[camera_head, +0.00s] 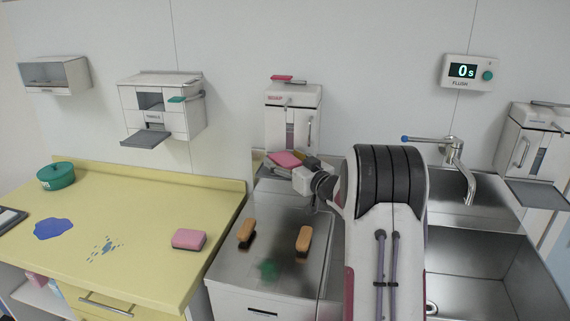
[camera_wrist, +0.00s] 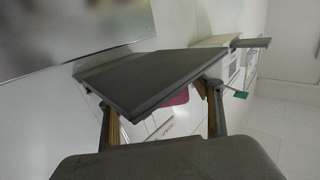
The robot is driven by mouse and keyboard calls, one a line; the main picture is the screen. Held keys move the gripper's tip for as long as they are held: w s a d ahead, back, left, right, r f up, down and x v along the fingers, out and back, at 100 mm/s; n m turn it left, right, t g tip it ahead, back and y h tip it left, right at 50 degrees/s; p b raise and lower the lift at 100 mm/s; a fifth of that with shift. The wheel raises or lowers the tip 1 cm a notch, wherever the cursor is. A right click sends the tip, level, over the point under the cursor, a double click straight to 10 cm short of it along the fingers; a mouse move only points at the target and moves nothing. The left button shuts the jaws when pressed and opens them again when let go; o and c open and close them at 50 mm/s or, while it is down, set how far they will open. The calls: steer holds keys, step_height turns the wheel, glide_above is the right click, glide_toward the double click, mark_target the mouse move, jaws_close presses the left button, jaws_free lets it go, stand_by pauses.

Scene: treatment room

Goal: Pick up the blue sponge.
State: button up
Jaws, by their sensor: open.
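I see no blue sponge in either view. A pink sponge (camera_head: 188,239) lies on the yellow counter (camera_head: 150,215), near its right edge. A flat blue patch (camera_head: 53,228), which looks like a spill, is farther left on that counter. My gripper (camera_head: 305,165) is in front of the soap dispenser (camera_head: 293,115), partly hidden by my arm. In the wrist view my gripper (camera_wrist: 162,105) has its two fingers spread wide. A dark flat plate (camera_wrist: 150,75) shows beyond and between them; I cannot tell whether they touch it. Nothing is visibly held.
Two brown brushes (camera_head: 246,231) (camera_head: 304,240) lie on the metal counter (camera_head: 235,270). A green pot (camera_head: 57,176) stands at the back left. A sink (camera_head: 490,270) and faucet (camera_head: 455,160) are to the right. The yellow counter's middle is mostly clear.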

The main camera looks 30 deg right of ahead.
mark_target(285, 159)
steer(key=c, duration=0.8)
steer(key=shift+c, duration=0.4)
steer(key=shift+r, duration=0.1)
steer(key=shift+s+a+r, duration=0.15)
steer(key=shift+r, duration=0.5)
step_height(285, 159, up, 6)
steer(key=shift+f, duration=0.25)
steer(key=s+a, duration=1.4)
steer(key=shift+w, duration=0.1)
